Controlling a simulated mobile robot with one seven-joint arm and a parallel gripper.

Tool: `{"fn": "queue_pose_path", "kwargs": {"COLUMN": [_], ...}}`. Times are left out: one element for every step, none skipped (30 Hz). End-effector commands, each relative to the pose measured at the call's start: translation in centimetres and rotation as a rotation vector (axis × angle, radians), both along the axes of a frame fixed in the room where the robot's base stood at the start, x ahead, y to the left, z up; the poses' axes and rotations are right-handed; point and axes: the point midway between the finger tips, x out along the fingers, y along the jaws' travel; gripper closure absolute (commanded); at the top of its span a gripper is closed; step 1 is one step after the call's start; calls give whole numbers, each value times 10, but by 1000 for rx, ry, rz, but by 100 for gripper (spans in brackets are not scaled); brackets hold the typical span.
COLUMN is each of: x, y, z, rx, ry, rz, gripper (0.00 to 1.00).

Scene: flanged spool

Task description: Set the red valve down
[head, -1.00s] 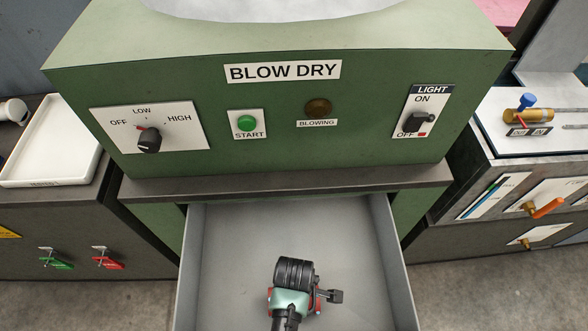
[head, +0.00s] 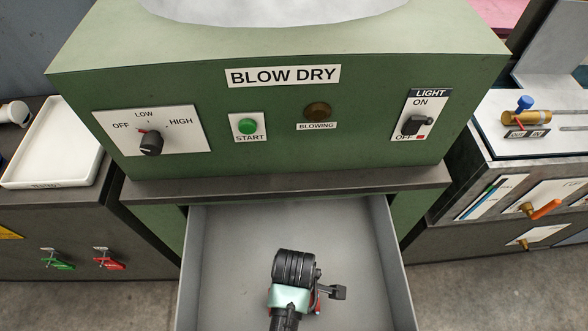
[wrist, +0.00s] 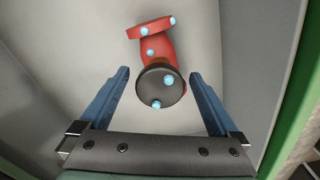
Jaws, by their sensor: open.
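The red valve (wrist: 157,45) lies on the grey drawer floor in the wrist view. It has a red flange, a short red body, a dark round end and several pale blue dots. My gripper (wrist: 160,74) is open, its two blue fingers apart on either side of the dark end, with a visible gap on each side. In the head view my gripper (head: 291,297) is over the drawer and hides most of the valve; only small bits of red show beside it.
The open grey drawer (head: 230,240) has bare floor around the valve, with walls at both sides. Above it is the green BLOW DRY cabinet (head: 290,140) with a dark ledge (head: 290,184). A white tray (head: 55,145) stands left; a bench with a brass valve (head: 525,116) stands right.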

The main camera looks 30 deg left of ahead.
Motion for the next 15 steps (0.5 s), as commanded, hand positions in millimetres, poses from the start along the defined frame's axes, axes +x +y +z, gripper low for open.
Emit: {"fn": "queue_pose_path", "kwargs": {"x": [1, 1, 1, 1, 1, 1, 1, 1, 1, 1, 0, 0, 0, 0, 0], "y": [0, 0, 0, 0, 0, 0, 0, 0, 0, 0, 0, 0, 0, 0, 0], "z": [15, 21, 30, 36, 41, 48, 52, 56, 61, 64, 67, 69, 71, 72, 73], "rx": [2, 1, 2, 2, 1, 1, 0, 1, 0, 0, 0, 0, 0, 0, 0], "ry": [-4, -3, -3, -4, -3, -3, -2, -3, -1, -1, -1, 0, 0, 0, 0], "rz": [-1, -1, -1, -1, -1, -1, -1, -1, -1, -1, -1, -1, 0, 0, 0], "gripper": [3, 3, 3, 3, 3, 3, 3, 3, 3, 3, 3, 3, 3, 3, 3]}}
